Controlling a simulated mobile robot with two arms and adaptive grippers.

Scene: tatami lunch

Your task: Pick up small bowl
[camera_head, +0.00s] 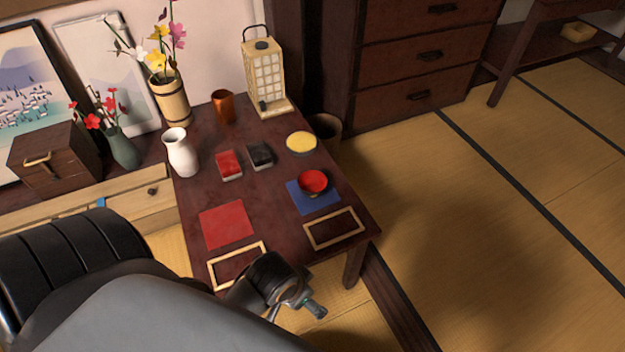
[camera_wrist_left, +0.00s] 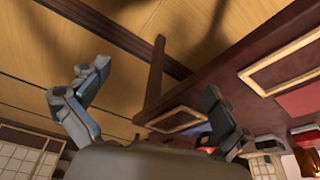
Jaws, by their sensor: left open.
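A small round bowl (camera_head: 313,181), red inside and dark outside, stands on a blue mat (camera_head: 322,205) at the right side of the low dark table. A shallow bowl with yellow inside (camera_head: 301,143) stands behind it. My left gripper (camera_head: 297,305) is at the table's near edge, in front of the bowls and apart from both. In the left wrist view my left gripper (camera_wrist_left: 152,108) has its fingers spread wide with nothing between them. My right gripper is not in view.
The table (camera_head: 267,205) also holds two wooden frames, a red mat (camera_head: 226,225), red and black boxes, a white vase (camera_head: 180,152), a copper cup (camera_head: 223,106) and a lantern (camera_head: 264,75). Drawers (camera_head: 425,55) stand behind. The tatami floor on the right is clear.

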